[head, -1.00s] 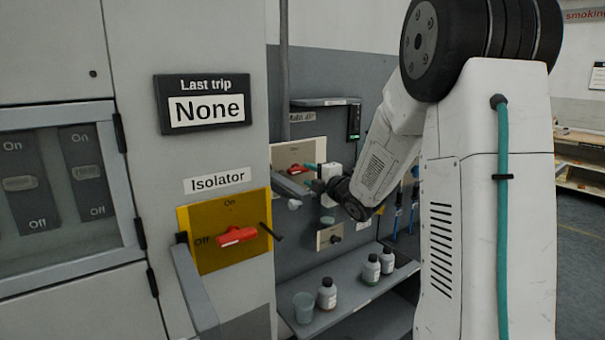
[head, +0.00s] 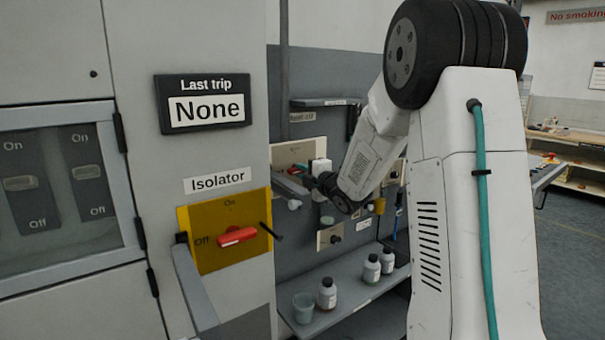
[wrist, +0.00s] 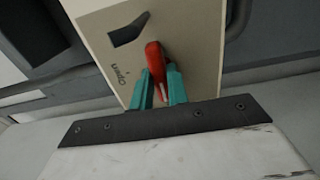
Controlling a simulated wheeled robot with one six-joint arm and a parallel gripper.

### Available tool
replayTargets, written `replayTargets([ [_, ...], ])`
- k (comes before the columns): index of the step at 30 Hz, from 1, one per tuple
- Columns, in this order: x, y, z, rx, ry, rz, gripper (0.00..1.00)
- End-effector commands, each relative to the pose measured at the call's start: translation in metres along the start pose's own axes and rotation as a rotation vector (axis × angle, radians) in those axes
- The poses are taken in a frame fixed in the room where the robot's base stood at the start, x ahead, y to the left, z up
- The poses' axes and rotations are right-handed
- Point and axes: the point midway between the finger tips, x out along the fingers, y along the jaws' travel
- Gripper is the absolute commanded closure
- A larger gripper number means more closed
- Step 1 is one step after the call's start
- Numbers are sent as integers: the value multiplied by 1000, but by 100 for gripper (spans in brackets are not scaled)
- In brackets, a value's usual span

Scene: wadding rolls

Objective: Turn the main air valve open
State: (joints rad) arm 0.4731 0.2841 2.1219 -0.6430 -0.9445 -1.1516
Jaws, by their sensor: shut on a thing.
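The main air valve's red handle (wrist: 153,57) stands out from a beige plate (wrist: 188,38) in the wrist view. The plate has an "Open" label (wrist: 121,74) to the left of the handle and a dark arrow-like shape (wrist: 128,30) above it. My gripper (wrist: 158,78) has its teal fingers on either side of the red handle and is shut on it. In the head view, the beige valve plate (head: 289,153) is on the back panel below a small label.
A grey cabinet on the left carries a yellow isolator plate (head: 205,256) with its own red handle (head: 236,236) and a protruding bar. A shelf (head: 345,312) below the panel holds several bottles and a cup. A small ledge (head: 322,102) juts out above the valve.

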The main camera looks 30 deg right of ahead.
Motion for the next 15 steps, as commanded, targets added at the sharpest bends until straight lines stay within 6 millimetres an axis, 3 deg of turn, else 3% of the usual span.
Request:
replayTargets([
  [8,0,-1,0,89,0,-1,100],
  [15,0,-1,0,274,0,-1,100],
])
